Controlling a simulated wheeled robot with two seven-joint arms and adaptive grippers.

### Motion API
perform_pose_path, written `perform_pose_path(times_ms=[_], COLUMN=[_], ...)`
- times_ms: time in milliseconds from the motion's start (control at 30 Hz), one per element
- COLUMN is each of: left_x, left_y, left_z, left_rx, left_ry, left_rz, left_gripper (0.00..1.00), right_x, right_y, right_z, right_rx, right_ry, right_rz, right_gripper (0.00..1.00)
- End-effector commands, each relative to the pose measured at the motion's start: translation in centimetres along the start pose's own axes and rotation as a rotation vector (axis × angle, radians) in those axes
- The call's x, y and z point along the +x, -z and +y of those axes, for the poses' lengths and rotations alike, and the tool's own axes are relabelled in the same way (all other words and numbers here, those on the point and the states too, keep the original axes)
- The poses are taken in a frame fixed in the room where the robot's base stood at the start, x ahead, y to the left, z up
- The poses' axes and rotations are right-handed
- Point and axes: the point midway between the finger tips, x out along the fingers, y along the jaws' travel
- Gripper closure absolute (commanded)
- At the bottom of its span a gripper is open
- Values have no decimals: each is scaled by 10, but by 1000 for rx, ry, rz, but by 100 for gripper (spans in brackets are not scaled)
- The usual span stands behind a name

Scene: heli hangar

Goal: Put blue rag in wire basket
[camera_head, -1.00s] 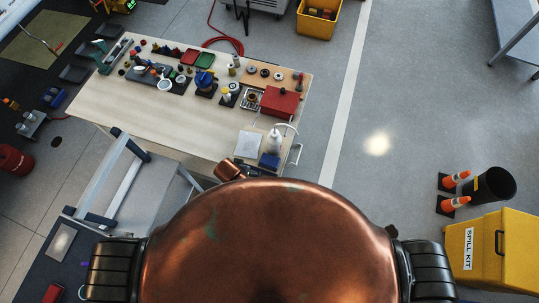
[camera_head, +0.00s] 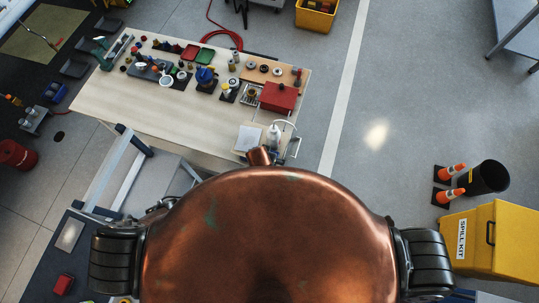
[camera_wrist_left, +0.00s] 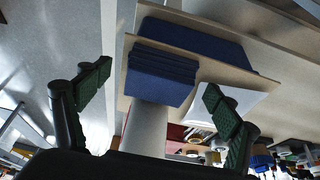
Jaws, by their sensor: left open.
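A folded dark blue cloth stack (camera_wrist_left: 160,75), which looks like the blue rag, lies near a pale wooden edge in the left wrist view. My left gripper (camera_wrist_left: 155,105) is open, its green-padded fingers on either side of the view with the cloth beyond and between them, apart from both. Nothing is held. My right gripper is not in view.
The wooden workbench (camera_head: 140,105) holds several tools, a red box (camera_head: 278,97), a white bottle (camera_head: 273,137) and a white sheet (camera_head: 248,138). A larger flat blue thing (camera_wrist_left: 205,45) lies behind the cloth. A yellow spill kit box (camera_head: 495,240) stands at right on open floor.

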Motion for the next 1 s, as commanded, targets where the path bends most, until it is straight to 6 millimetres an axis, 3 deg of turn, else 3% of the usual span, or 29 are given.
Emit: perform_pose_path(times_ms=[133,400,1000], left_x=[14,16,16], left_y=[0,-1,-1], left_z=[-1,-1,-1], left_rx=[0,-1,-1], left_ry=[1,0,0], left_rz=[-1,-1,0], left_gripper=[16,17,59], right_x=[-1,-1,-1], right_y=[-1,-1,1], right_z=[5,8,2], right_rx=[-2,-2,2], right_ry=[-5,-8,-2], right_rz=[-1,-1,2], right_gripper=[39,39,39])
